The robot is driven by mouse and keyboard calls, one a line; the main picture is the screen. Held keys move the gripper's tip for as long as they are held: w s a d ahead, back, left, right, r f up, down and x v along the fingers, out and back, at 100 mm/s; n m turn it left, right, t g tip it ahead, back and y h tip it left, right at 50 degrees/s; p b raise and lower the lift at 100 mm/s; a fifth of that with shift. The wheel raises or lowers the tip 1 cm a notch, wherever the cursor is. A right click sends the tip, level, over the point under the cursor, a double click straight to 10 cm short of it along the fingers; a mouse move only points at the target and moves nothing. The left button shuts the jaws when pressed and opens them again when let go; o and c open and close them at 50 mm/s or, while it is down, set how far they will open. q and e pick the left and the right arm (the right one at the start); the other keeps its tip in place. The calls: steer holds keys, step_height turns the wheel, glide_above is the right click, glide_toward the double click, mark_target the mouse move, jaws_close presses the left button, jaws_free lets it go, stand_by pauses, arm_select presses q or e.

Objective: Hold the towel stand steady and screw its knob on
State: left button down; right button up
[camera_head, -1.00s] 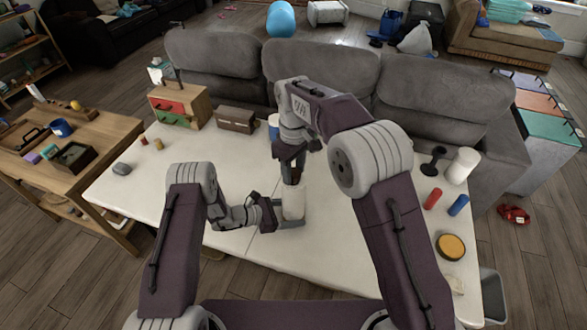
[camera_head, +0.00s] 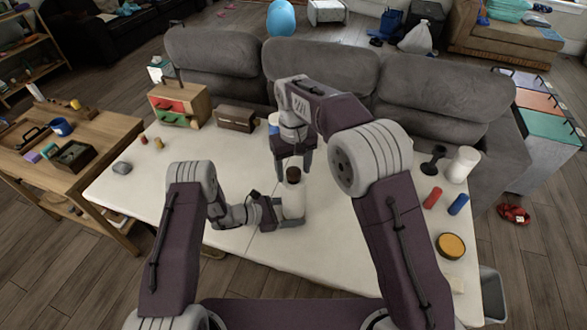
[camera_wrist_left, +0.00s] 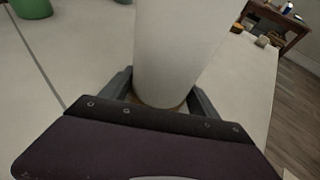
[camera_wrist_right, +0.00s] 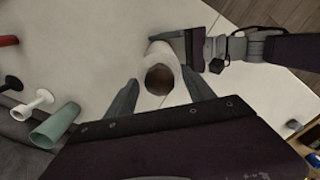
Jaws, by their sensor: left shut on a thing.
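The towel stand (camera_head: 293,203) is a white upright cylinder on the table, with a dark brown knob (camera_head: 293,175) sitting on its top. The knob also shows from above in the right wrist view (camera_wrist_right: 159,80). Whether it is fully seated cannot be told. My left gripper (camera_head: 288,221) is shut on the white cylinder low down, and its fingers flank the cylinder in the left wrist view (camera_wrist_left: 162,96). My right gripper (camera_head: 294,163) is open just above the knob, with its fingers apart on either side of it and touching nothing.
On the white table (camera_head: 215,185), a red cylinder (camera_head: 432,199), a blue cylinder (camera_head: 458,205), a black spool-like piece (camera_head: 433,160) and a round yellow-topped item (camera_head: 450,246) stand at the right. A small drawer chest (camera_head: 180,104) and a brown box (camera_head: 236,118) stand at the back left.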

step_height(320, 180, up, 12)
stand_by(0.6)
arm_select(q)
steer(key=shift+c, duration=0.6)
jaws_free()
steer(key=v, duration=0.9)
arm_select(e)
steer(key=shift+f, duration=0.25)
